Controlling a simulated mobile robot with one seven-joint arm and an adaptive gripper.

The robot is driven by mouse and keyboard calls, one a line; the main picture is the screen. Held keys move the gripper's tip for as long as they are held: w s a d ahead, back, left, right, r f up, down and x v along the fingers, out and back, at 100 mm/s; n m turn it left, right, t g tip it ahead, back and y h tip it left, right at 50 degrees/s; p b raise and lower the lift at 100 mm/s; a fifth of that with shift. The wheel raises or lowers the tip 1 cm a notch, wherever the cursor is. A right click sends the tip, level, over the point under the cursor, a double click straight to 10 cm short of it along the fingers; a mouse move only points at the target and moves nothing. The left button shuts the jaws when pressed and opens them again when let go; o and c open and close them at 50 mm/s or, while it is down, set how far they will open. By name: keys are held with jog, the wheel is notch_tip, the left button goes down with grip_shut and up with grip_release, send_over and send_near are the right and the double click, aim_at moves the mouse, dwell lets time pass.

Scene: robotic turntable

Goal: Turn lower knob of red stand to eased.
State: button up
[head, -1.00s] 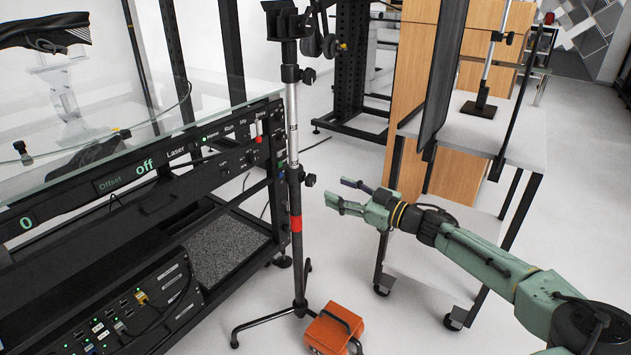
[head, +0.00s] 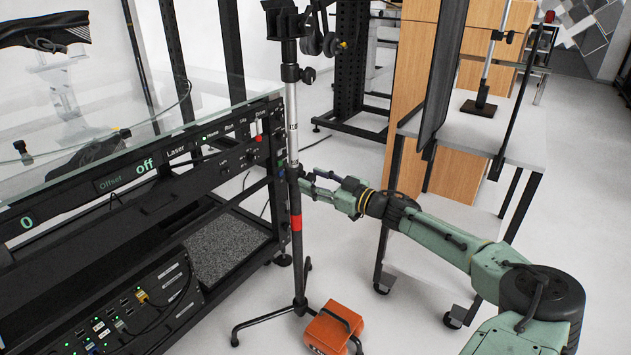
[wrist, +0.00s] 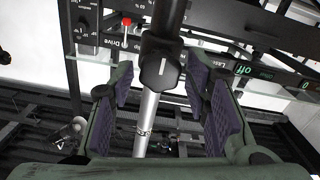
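The stand (head: 295,224) is a dark upright pole with a red band, on tripod legs in the head view. Its upper knob (head: 307,76) is in plain sight. Its lower knob is largely hidden by my gripper (head: 311,183) in the head view. In the wrist view the lower knob (wrist: 161,70) is a black knob with a white line, in front of the pole. My gripper (wrist: 160,85) is open there, with one purple-padded finger on either side of the knob. Gaps show between pads and knob, so it is not gripped.
A black rack (head: 150,185) with instrument panels and a glass top stands close left of the pole. An orange box (head: 333,328) sits on the floor by the stand's legs. A white-topped table (head: 470,130) is to the right.

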jog(key=c, duration=0.9)
jog(key=shift+n, duration=0.3)
jog(key=n, duration=0.3)
jog(key=shift+n, duration=0.4)
jog(key=n+b, duration=0.1)
jog(key=n, duration=0.3)
jog(key=shift+s+f+n, duration=0.1)
jog(key=shift+n, duration=0.2)
jog(key=shift+a+f+n+b, duration=0.1)
jog(key=shift+n+b, duration=2.4)
jog(key=shift+n, duration=1.8)
